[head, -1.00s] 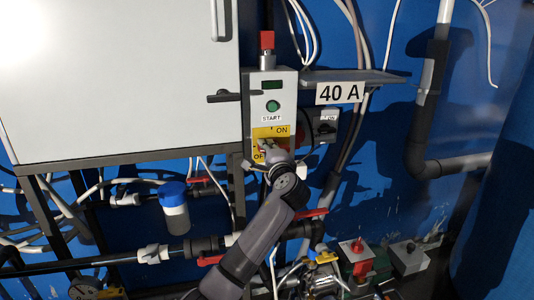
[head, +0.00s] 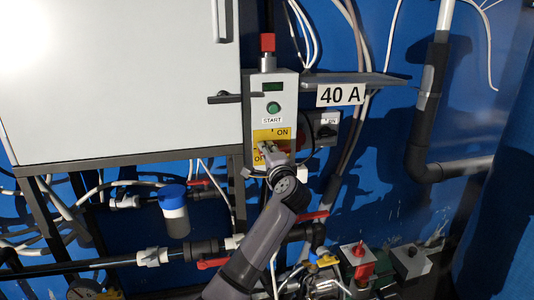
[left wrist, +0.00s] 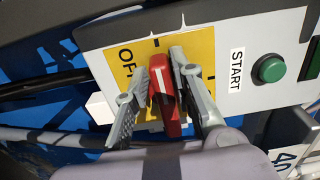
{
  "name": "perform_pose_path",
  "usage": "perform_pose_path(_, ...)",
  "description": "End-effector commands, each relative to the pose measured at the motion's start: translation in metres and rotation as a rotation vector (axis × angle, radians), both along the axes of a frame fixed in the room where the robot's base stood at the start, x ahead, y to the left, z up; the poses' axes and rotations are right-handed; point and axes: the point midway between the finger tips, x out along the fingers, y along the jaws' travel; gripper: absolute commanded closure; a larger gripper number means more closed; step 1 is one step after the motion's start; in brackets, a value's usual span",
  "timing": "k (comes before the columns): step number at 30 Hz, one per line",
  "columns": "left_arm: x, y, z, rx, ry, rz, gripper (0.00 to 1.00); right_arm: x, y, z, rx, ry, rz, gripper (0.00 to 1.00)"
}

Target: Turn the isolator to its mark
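The isolator is a red handle (left wrist: 168,105) with a white line, on a yellow plate (left wrist: 135,50) marked OFF and ON on a grey control box (head: 285,95). In the left wrist view the handle lies roughly crosswise to the box's length, one end toward the black tick near OFF. My right gripper is out of view.
A green START button (head: 274,109) is above the plate, with a red-topped part (head: 267,43) over the box. A dark rotary switch (head: 326,128) sits close at right, below the "40 A" shelf (head: 375,78). A white cabinet (head: 120,80) stands left; pipes (head: 75,266) run below.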

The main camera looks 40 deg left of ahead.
Motion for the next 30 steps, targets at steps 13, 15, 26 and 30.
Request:
perform_pose_path(13,-0.001,-0.001,0.002,0.004,-0.002,-0.001,0.65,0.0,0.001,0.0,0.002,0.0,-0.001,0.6)
perform_pose_path(15,-0.003,-0.004,0.002,0.004,-0.001,-0.002,0.65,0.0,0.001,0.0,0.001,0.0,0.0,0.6)
perform_pose_path(26,-0.047,-0.056,0.001,0.002,-0.001,-0.004,0.65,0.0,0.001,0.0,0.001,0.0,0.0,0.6)
perform_pose_path(30,-0.064,-0.075,0.001,0.002,-0.003,-0.003,0.65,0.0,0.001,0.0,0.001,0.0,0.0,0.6)
